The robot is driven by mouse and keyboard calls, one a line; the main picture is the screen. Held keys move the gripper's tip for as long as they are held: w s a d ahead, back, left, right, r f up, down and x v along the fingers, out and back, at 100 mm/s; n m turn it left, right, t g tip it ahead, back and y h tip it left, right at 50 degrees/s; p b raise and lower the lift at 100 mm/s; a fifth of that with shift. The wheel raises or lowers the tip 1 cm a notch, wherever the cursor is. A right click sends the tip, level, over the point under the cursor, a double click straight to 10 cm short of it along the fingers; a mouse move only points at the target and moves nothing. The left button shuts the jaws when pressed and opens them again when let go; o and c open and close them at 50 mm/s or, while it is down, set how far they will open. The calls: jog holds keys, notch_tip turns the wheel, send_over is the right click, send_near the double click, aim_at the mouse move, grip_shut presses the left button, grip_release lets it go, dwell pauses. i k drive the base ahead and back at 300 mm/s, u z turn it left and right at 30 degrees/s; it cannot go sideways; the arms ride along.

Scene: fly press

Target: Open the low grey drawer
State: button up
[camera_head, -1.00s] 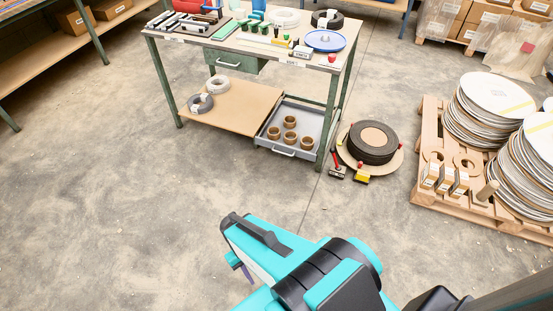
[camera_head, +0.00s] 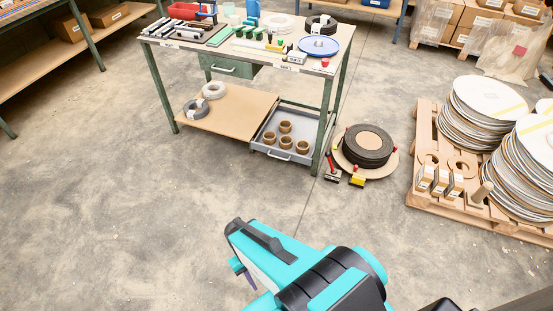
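The low grey drawer (camera_head: 265,145) sits under the right half of the green-legged workbench, beside the brown lower shelf. Its front, with a pale bar handle (camera_head: 278,155), looks about in line with the shelf's front edge. Its top is uncovered and several brown rings (camera_head: 285,127) stand inside. My gripper (camera_head: 244,272) is low in the picture, well apart from the drawer and on my side of it. The arm's teal housing covers most of it, with only a small teal part and a purplish tip showing. Its opening cannot be made out.
A round board with a black coil (camera_head: 367,146) lies on the floor right of the drawer. A red-handled tool (camera_head: 331,171) and a yellow-headed tool (camera_head: 357,181) lie near the bench's front right leg. A loaded pallet (camera_head: 450,208) stands at right. The floor before the drawer is clear.

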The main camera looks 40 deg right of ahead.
aim_at(305, 124)
jog(key=z, duration=0.05)
jog(key=i, duration=0.95)
jog(key=u, duration=0.05)
